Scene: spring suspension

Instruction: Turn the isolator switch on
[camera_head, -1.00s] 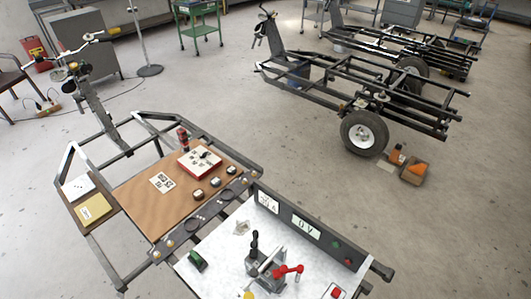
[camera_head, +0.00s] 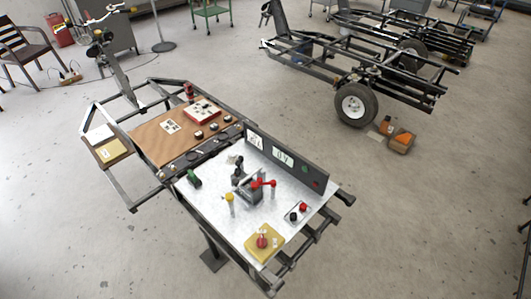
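A yellow square plate (camera_head: 254,251) with a red knob (camera_head: 262,241) on it lies at the near corner of the white panel (camera_head: 222,212); it looks like a rotary isolator switch. The knob's setting is too small to read. A small plate with a red and a black button (camera_head: 298,212) is to its upper right. A grey clamp-like device with a red handle (camera_head: 263,184) stands mid-panel. Neither of my grippers is in view.
The panel sits on a dark tube frame, with a brown board (camera_head: 155,141) bearing a red box (camera_head: 202,111) behind it. An upright strip (camera_head: 290,158) edges the panel's far side. A wheeled chassis (camera_head: 355,105) stands back right.

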